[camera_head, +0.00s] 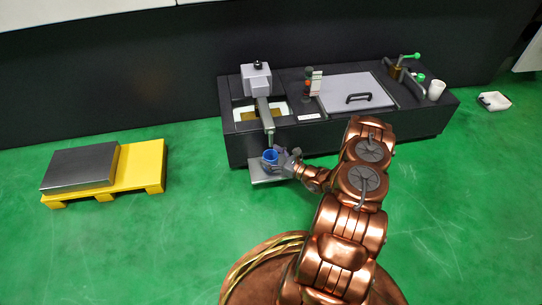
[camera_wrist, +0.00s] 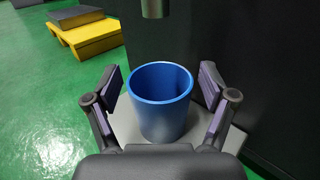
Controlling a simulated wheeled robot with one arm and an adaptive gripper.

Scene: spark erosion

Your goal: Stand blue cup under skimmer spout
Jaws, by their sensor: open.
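The blue cup (camera_wrist: 160,108) stands upright and empty on a small grey shelf (camera_wrist: 126,126) at the front of the dark machine. In the head view the cup (camera_head: 270,156) sits just below the end of the skimmer spout (camera_head: 267,122). In the wrist view the spout end (camera_wrist: 155,8) hangs above and beyond the cup's far rim. My gripper (camera_wrist: 161,82) is open, with one finger on each side of the cup and visible gaps to both. In the head view my gripper (camera_head: 283,158) is at the cup's right.
The dark machine (camera_head: 235,140) has a grey lid (camera_head: 355,93), a green-handled device (camera_head: 398,68) and a white cup (camera_head: 436,90) on top. A yellow pallet (camera_head: 146,168) with a grey slab stands at left. The green floor between is clear.

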